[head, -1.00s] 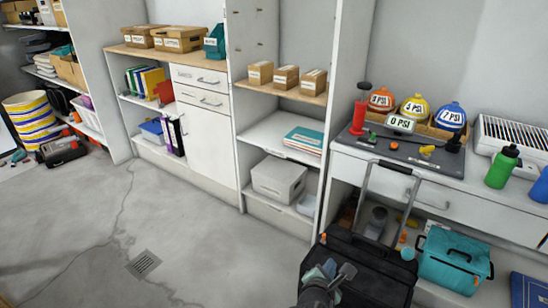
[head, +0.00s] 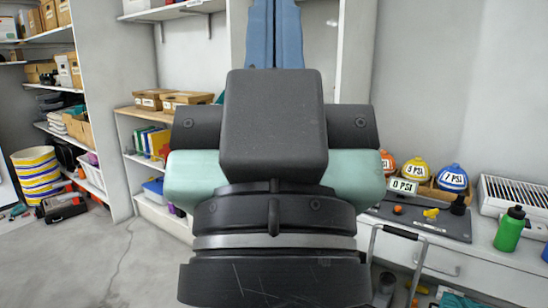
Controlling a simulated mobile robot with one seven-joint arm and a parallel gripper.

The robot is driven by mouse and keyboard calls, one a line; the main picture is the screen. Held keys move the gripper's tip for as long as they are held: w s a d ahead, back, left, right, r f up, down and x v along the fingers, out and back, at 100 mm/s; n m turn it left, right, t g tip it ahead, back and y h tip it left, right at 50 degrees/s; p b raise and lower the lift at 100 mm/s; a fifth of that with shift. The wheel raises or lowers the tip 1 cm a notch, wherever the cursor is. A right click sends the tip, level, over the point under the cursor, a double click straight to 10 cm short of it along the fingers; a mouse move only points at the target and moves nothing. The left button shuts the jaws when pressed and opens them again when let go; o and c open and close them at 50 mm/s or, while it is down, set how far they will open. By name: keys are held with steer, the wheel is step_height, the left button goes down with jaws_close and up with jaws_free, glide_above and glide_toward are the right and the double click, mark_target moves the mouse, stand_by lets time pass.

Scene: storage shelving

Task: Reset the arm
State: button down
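A large dark part of my arm (head: 273,125), with teal-green pieces at both sides and a pale grey band lower down, fills the middle of the head view. It is close to the camera and hides much of the middle shelving. I cannot make out any fingertips, so I cannot tell whether my gripper is open or shut. Nothing is seen held.
Shelving with boxes (head: 185,99) stands at left. Blue upright strips (head: 273,35) show above my arm.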

step_height(320, 180, up, 24)
steer(key=p, duration=2.3)
steer(key=shift+p, duration=0.4)
steer(key=shift+f, duration=0.1)
